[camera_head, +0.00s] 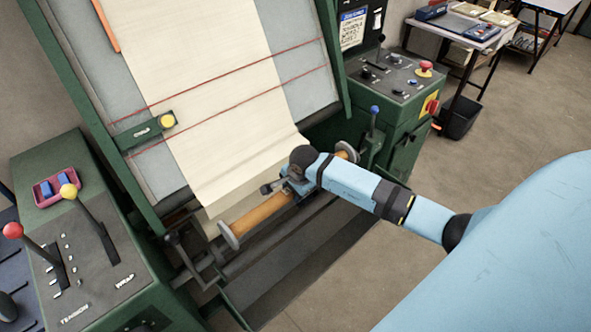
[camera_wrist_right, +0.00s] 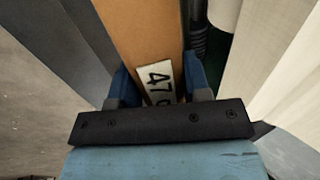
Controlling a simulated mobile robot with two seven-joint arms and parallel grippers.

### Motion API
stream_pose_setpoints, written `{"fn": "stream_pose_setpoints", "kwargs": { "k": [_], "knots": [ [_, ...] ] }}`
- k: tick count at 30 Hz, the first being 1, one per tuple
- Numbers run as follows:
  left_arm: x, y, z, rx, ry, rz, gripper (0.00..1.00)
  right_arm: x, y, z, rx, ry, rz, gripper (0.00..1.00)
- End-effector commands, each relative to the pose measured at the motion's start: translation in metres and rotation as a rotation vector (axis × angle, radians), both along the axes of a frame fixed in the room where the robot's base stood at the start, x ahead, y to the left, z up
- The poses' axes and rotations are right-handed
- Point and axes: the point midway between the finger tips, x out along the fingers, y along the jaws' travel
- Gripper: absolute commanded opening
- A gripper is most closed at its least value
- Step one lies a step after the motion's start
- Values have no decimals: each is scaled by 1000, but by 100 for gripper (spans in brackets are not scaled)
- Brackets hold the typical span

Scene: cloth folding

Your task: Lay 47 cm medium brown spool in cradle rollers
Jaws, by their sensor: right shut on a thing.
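The brown spool (camera_head: 258,216) is an orange-brown tube with a pale grey flange at each end. It lies crosswise at the front of the green machine, under the lower end of the cream cloth. My right gripper (camera_head: 290,190) is shut around the middle of the tube. In the right wrist view the spool (camera_wrist_right: 140,35) runs between the two blue fingers, with a white label reading "47" partly hidden by the gripper. Dark cradle rollers (camera_head: 262,247) run alongside and below the spool. I cannot tell whether the spool touches them. My left gripper is not in view.
Cream cloth (camera_head: 215,90) hangs down the machine's sloping face, crossed by red lines. A lever console (camera_head: 95,260) stands at left, and a green control box (camera_head: 400,100) with a blue-knobbed lever stands at right. Open floor (camera_head: 500,125) lies at right.

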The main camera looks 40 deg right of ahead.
Motion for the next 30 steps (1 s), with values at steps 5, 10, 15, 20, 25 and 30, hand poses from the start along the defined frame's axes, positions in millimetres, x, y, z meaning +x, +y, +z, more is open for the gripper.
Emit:
{"fn": "stream_pose_setpoints", "kwargs": {
  "k": [5, 10, 15, 20, 25, 30],
  "knots": [
    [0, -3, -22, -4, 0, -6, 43, 13, 2, -23, 3, -1, -1, 12],
    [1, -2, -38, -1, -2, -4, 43, 25, 3, -40, 2, -1, 0, 12],
    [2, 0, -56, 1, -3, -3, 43, 37, 4, -56, 2, -2, 0, 12],
    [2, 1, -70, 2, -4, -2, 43, 37, 3, -75, -2, 1, 3, 12],
    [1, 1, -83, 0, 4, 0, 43, 37, 3, -90, 0, 0, 2, 12],
    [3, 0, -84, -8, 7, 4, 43, 37, 3, -98, 1, -1, 2, 12]
  ]
}}
